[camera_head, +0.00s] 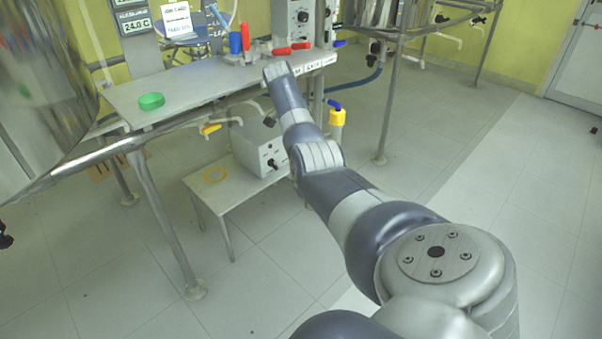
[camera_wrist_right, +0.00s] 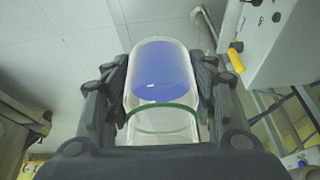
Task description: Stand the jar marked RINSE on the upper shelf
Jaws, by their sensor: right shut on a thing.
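In the right wrist view, my right gripper (camera_wrist_right: 162,88) is shut on a clear jar with blue contents (camera_wrist_right: 165,70) and a green ring (camera_wrist_right: 162,107). The fingers press on both its sides. No RINSE marking can be read on it. In the head view my right arm reaches to the front edge of the grey upper shelf (camera_head: 190,82); its gripper and the jar are mostly hidden behind the arm. My left gripper is not clearly in view.
A green round lid (camera_head: 151,101) lies on the upper shelf's left part, with bare surface beside it. Blue and red items (camera_head: 240,40) stand at its back right. A steel vessel (camera_head: 45,80) stands left.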

